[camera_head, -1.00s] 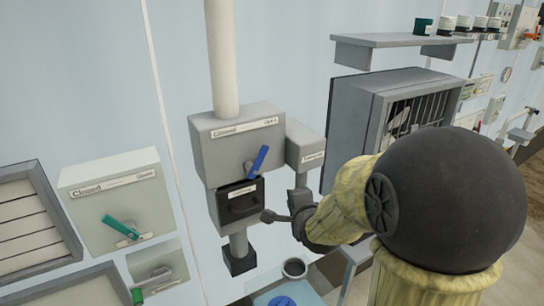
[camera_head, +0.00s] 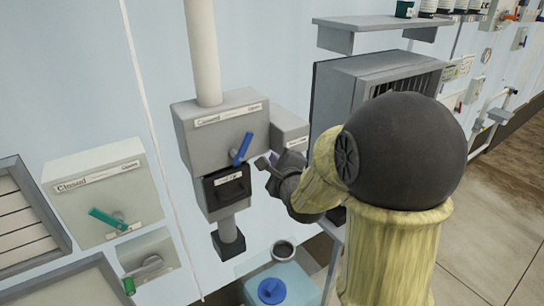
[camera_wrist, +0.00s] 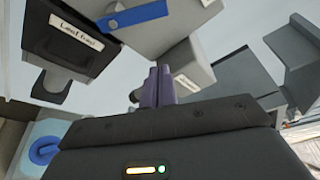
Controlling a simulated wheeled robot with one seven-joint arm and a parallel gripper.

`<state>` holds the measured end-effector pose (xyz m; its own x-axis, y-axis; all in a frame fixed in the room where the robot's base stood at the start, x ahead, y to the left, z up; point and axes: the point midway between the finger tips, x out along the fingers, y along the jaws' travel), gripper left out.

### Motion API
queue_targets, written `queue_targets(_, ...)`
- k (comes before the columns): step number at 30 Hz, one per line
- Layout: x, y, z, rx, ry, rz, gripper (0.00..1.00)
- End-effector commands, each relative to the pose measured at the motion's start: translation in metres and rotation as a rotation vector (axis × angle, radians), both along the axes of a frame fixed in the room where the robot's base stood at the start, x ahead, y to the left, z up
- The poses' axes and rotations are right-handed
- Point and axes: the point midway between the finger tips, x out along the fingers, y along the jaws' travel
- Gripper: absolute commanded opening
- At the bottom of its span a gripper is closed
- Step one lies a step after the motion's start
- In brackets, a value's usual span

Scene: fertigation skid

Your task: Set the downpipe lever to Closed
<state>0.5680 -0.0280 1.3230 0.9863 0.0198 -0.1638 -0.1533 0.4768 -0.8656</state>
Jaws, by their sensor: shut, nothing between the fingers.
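The downpipe lever is a blue handle (camera_head: 242,149) on the front of a grey box (camera_head: 215,140) fixed to a pale vertical pipe (camera_head: 204,50). It points up and slightly right, toward the right end of a label strip that reads "Closed" at its left end. In the wrist view the blue lever (camera_wrist: 138,16) shows at the top, above and left of my fingers. My gripper (camera_head: 268,163) is shut and empty, just right of the lever and slightly below it. Its closed fingers (camera_wrist: 157,87) seem apart from the lever.
A black labelled unit (camera_head: 227,189) sits under the grey box. A smaller grey box (camera_head: 288,130) adjoins on the right, close behind my gripper. A pale box with a green lever (camera_head: 108,219) is at left. A blue-capped container (camera_head: 272,290) stands below.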

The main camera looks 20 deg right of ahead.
Motion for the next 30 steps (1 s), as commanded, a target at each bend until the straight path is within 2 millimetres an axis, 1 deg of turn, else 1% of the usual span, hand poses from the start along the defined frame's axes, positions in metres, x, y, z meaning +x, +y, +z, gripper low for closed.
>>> queue_targets(20, 0.085, 0.002, -0.012, -0.002, 0.003, 0.001, 0.00)
queue_targets(24, 0.079, 0.020, 0.000, 0.000, 0.002, 0.003, 0.00)
queue_targets(30, 0.074, 0.033, 0.006, -0.002, 0.001, 0.002, 0.00)
